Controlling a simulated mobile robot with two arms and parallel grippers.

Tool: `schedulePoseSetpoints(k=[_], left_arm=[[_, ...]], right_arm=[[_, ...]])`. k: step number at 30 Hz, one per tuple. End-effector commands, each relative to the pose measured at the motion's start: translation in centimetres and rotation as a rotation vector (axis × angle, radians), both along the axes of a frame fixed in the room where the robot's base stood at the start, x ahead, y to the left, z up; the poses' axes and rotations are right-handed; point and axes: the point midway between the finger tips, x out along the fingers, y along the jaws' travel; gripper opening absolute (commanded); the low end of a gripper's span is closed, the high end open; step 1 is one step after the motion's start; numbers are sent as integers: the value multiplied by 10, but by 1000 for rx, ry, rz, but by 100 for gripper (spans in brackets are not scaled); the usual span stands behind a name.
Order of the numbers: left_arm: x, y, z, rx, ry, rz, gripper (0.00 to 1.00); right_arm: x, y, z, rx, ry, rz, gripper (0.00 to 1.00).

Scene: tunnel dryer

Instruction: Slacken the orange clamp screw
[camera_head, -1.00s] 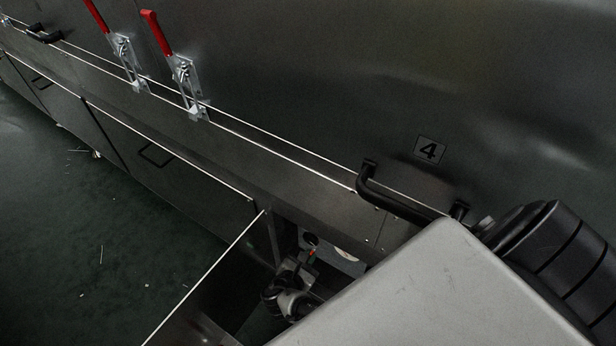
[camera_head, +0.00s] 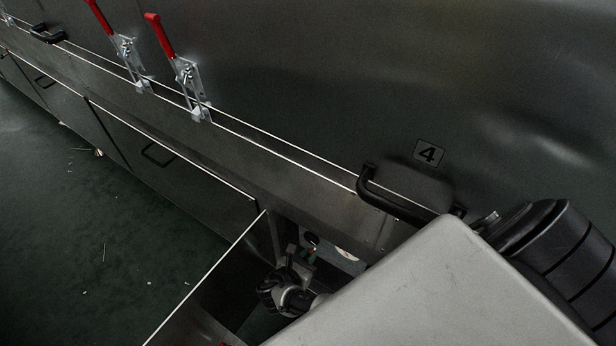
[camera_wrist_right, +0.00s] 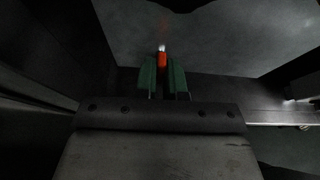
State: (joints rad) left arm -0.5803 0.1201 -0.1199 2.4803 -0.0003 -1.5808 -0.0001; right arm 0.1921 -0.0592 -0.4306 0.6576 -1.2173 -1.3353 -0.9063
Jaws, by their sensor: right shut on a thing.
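The orange clamp screw (camera_wrist_right: 162,61) shows in the right wrist view as a small bright orange piece with a pale tip. It sits between the green fingertips of my right gripper (camera_wrist_right: 163,72), which is shut on it. In the head view my right gripper (camera_head: 311,251) is small and dark, inside the open bay under the long metal housing. The screw is too small and shaded there to make out clearly. My left gripper is in neither current view.
An open door panel (camera_head: 205,280) stands left of the bay. A black bar handle (camera_head: 395,203) is above it, near the number 4 plate (camera_head: 429,153). Red-handled latches (camera_head: 160,35) line the housing. Green floor (camera_head: 60,220) is open at left.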

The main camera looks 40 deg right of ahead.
Motion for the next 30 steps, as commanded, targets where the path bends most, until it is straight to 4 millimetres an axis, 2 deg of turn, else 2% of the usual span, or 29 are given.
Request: schedulePoseSetpoints(k=[1,6,16,24,30], left_arm=[[0,0,0,0,0,0,43],[0,0,0,0,-1,0,43],[0,0,3,0,-1,0,43],[0,0,17,0,-1,0,43],[1,0,18,-1,0,0,43]], right_arm=[[-1,1,-1,1,5,1,13],[-1,1,-1,1,3,1,35],[-2,6,3,2,1,1,35],[-18,44,21,4,2,2,35],[-26,62,27,2,3,1,35]])
